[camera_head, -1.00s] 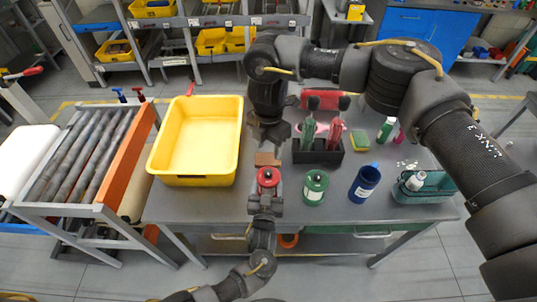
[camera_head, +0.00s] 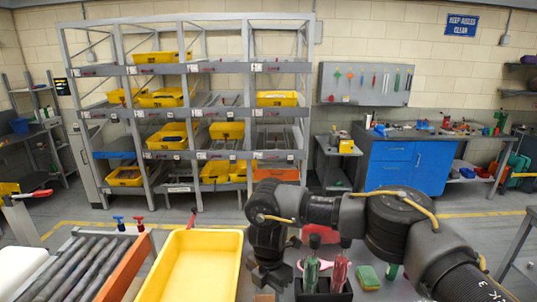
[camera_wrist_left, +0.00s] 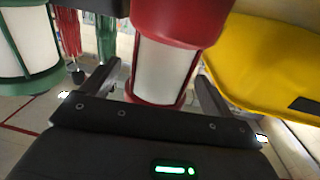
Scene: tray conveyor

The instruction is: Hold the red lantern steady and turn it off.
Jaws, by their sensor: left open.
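The red lantern (camera_wrist_left: 178,25) has a red top, a pale white middle behind red bars and a red base. In the left wrist view it stands between the two fingers of my left gripper (camera_wrist_left: 156,78), which is open, with the fingers on either side. I cannot tell whether the fingers touch it, or whether it is lit. The head view does not show the lantern or my left gripper now. My right gripper (camera_head: 268,277) is low in the head view, left of the dark bin, and its jaws are unclear.
A green lantern (camera_wrist_left: 60,80) stands left of the red one in the wrist view. The yellow tray (camera_head: 190,240) is left of my right gripper. A dark bin (camera_head: 325,291) holds green and red items. A green-yellow sponge (camera_head: 368,277) lies right of it. Shelves (camera_head: 180,70) stand behind.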

